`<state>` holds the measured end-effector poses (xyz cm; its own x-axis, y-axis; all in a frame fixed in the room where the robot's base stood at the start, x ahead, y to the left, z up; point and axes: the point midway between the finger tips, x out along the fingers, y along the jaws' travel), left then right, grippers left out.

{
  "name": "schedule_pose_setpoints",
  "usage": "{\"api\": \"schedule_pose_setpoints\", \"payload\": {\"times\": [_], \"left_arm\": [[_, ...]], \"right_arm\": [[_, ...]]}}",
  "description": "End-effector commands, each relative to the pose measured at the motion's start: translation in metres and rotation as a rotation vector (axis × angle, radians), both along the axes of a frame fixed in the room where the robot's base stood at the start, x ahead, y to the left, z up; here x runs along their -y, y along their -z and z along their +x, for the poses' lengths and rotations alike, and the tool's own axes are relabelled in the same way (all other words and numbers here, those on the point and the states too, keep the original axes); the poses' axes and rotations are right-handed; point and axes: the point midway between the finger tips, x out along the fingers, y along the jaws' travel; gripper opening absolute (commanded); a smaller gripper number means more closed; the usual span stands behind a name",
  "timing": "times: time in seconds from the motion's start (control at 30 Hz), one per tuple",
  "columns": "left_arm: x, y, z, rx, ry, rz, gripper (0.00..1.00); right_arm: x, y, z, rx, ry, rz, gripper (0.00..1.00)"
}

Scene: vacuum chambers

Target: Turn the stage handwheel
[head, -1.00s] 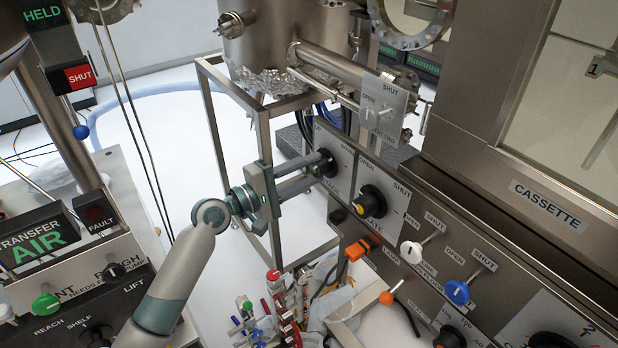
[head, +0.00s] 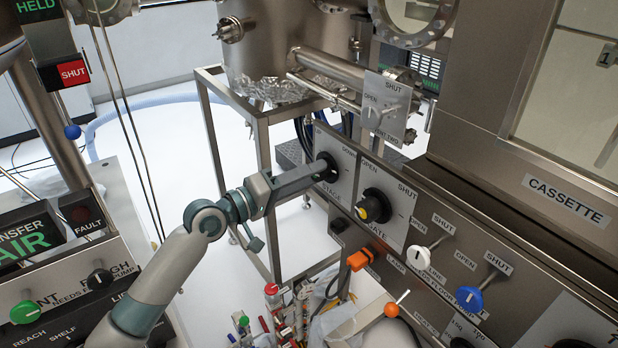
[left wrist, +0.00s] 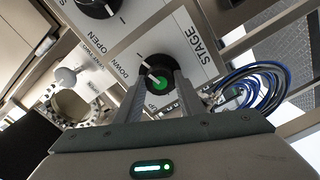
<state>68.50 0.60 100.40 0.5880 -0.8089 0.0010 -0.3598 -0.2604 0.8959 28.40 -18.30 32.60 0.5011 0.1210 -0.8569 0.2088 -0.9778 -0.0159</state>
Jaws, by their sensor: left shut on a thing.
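The stage handwheel (left wrist: 160,86) is a black round knob with a green centre and a white pointer mark, on a white plate lettered STAGE, DOWN and UP in the left wrist view. In the head view the handwheel (head: 326,167) shows as a dark knob on the panel, partly hidden by my fingers. My left gripper (head: 318,171) reaches it straight on and is shut on it. In the left wrist view the two fingers of my left gripper (left wrist: 158,88) lie on either side of the knob. My right gripper is not in view.
A black gate knob with a yellow mark (head: 373,207) sits just right of the handwheel. An orange handle (head: 361,257), a white lever (head: 420,256) and a blue lever (head: 469,298) are lower on the panel. A steel frame (head: 213,150) stands behind my left arm.

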Motion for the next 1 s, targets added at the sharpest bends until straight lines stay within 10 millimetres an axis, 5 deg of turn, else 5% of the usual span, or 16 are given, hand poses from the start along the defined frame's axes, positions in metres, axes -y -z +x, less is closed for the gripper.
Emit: {"api": "schedule_pose_setpoints", "payload": {"times": [0.33, 0.37, 0.43, 1.0], "left_arm": [[0.000, 0.002, 0.000, 0.001, 0.001, 0.007, 0.13], [0.000, 0.002, 0.000, 0.001, 0.001, 0.007, 0.37], [0.000, 0.002, 0.000, 0.001, 0.001, 0.007, 0.54], [0.000, -0.002, 0.000, -0.074, 0.001, -0.052, 0.54]], "right_arm": [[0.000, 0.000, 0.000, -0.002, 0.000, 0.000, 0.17], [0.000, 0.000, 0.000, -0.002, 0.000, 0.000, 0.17], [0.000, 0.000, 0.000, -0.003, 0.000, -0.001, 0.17], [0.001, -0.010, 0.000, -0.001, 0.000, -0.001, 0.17]]}}
